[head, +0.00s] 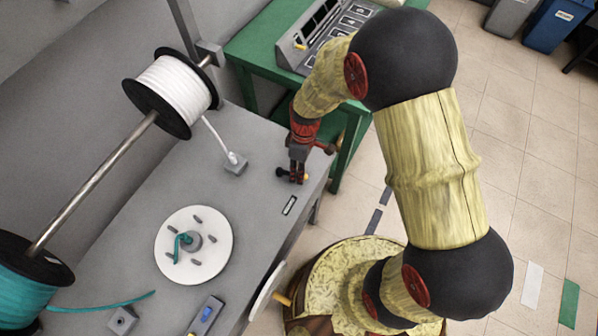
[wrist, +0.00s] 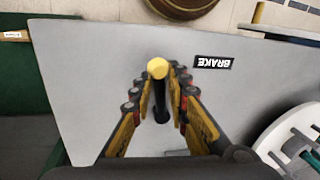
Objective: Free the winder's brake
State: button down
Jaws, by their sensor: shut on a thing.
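A white spool (head: 175,92) and a teal spool (head: 28,290) hang on a metal rod over the grey bench (head: 115,225). A crank wheel (head: 266,292) is at the bench's front side. A blue-topped switch box (head: 207,316) stands near the front. A green table (head: 250,50) is behind.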

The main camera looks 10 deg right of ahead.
jog(key=shift+w, duration=0.15)
dwell(0.4)
jog(key=shift+w+d+n, duration=0.2)
jog(key=shift+w+n, duration=0.45)
jog(key=shift+n, duration=0.65)
jog(key=n, duration=0.1)
jog(key=w+n, duration=0.1)
jog(key=shift+w+d+n+h+p, duration=0.1)
jog(key=shift+w+n+h+p, duration=0.2)
jog(key=shift+h, duration=0.1)
jog(key=n, duration=0.1)
jog(key=w+n, duration=0.1)
jog(key=w+n+p, duration=0.1)
jog(key=shift+a+r+n+h, duration=0.1)
jog(key=shift+a+n+h, duration=0.15)
jog(key=shift+n+h, duration=0.15)
jog(key=w+n, duration=0.1)
jog(key=w+a+n+p, duration=0.1)
jog(key=n, duration=0.1)
jog(key=shift+h, duration=0.3)
jog(key=shift+w+a+n+t+p, duration=0.1)
jog(key=shift+w+a+n+p, duration=0.2)
jog(key=shift+n, duration=0.35)
jog(key=shift+w+a+n+t+p, duration=0.15)
jog(key=shift+n+p, duration=0.25)
jog(key=shift+n, duration=0.3)
jog(key=shift+w+a+n+t+p, duration=0.1)
jog(key=shift+w+a+n+p, duration=0.2)
jog(key=shift+n, duration=0.35)
jog(key=shift+h, duration=0.3)
